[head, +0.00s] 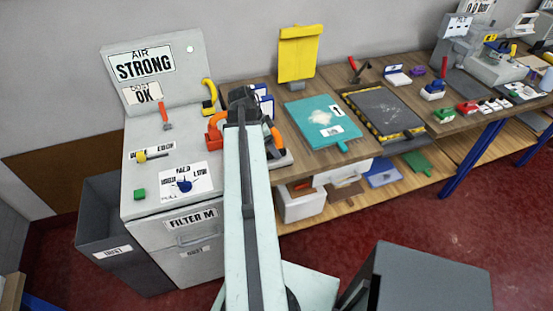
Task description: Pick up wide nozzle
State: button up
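I cannot pick out the wide nozzle for certain. An orange and dark piece with a flat grey foot (279,160) is just right of my arm at the bench's left end, partly hidden by it. Another orange piece (214,130) is just left of my arm, by the grey cabinet's edge. My gripper (242,97) is the dark end of my pale arm, over the bench's left end near both orange pieces. Its fingers are too small and dark to tell whether they are open or hold anything.
The grey cabinet (150,205) stands left, with a red-handled lever (165,114) and blue knob (184,186). A yellow hook-shaped handle (209,92) is behind. A teal board (318,120) and dark framed mat (383,112) lie right on the bench. A grey box (420,280) stands in front.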

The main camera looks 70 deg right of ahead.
jog(key=b+x, duration=0.6)
jog(key=x, duration=0.1)
jog(key=shift+s+a+f, duration=0.2)
jog(key=shift+r, duration=0.2)
jog(key=c, duration=1.8)
notch_tip(320, 180, up, 10)
jog(key=p, duration=1)
jog(key=shift+r+p, duration=0.15)
jog(key=shift+p, duration=0.15)
jog(key=shift+c, duration=0.2)
jog(key=o, duration=1)
jog(key=shift+c, duration=0.2)
jog(key=c, duration=0.4)
